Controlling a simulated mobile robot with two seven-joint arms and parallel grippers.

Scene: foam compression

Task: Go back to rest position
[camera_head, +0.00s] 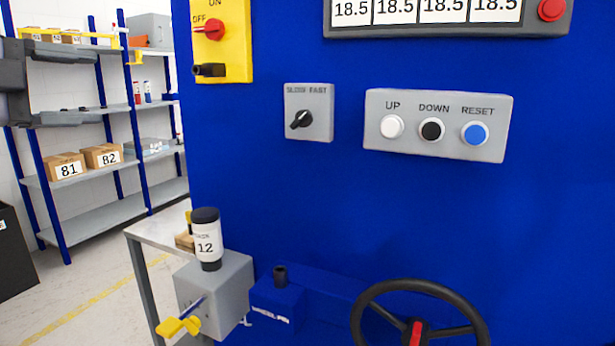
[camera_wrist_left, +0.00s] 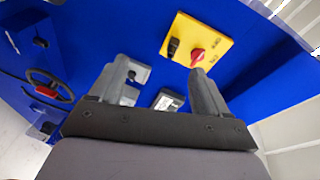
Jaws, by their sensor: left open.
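My left gripper (camera_head: 104,85) shows at the left edge of the head view, in front of the shelving. Its two fingers are spread apart with nothing between them. In the left wrist view the open fingers (camera_wrist_left: 160,72) point toward the blue machine (camera_wrist_left: 95,30), apart from it. The yellow switch panel (camera_head: 222,42) with a red knob (camera_head: 214,29) is to the right of the gripper in the head view. This panel also shows beyond the fingertips in the left wrist view (camera_wrist_left: 183,33). My right gripper is in neither view.
The blue machine front (camera_head: 270,200) carries a speed switch (camera_head: 308,113), a button box (camera_head: 438,125) and a display (camera_head: 450,30). A handwheel (camera_head: 364,300) and a grey box (camera_head: 225,285) with a bottle (camera_head: 206,240) stand out below. Shelving (camera_head: 85,215) holds boxes at left.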

